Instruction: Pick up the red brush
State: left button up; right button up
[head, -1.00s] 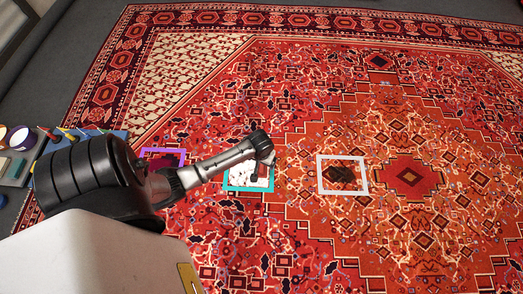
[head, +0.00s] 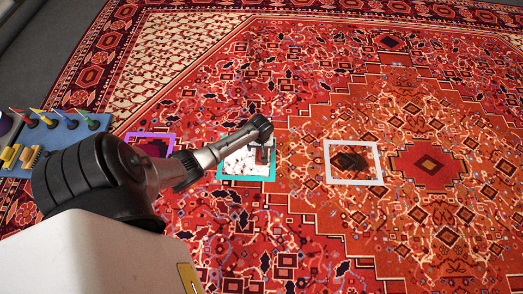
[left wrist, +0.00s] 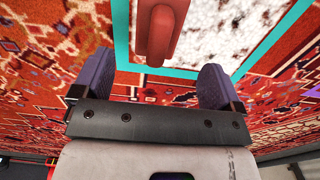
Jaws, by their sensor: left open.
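The red brush (left wrist: 162,30) shows at the top of the left wrist view as a smooth red handle over the white patch inside the teal frame (left wrist: 123,35). Its far end is cut off by the picture edge. My left gripper (left wrist: 157,72) is open, with one dark finger on each side and the near end of the brush ahead of the gap, nothing gripped. In the head view my left gripper (head: 264,152) points down over the right side of the teal-framed white patch (head: 240,162). I cannot make out the brush there. My right gripper is not in view.
A patterned red rug (head: 300,80) spreads flat around. A purple frame (head: 150,135) lies left of the teal one, and a white frame (head: 353,181) around a dark stain lies right. A blue rack (head: 68,131) with flagged pegs and yellow brushes stands at far left.

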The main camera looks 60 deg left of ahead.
aim_at(261, 152)
pick_arm(q)
jog(key=shift+f+b, duration=0.65)
jog(key=shift+f, duration=0.9)
notch_tip(261, 152, down, 5)
jog(key=b, duration=0.4)
jog(key=shift+d+b, duration=0.1)
jog(key=shift+b, duration=0.25)
jog(key=c, duration=1.2)
jog(key=shift+o, duration=0.2)
jog(key=shift+r, duration=0.2)
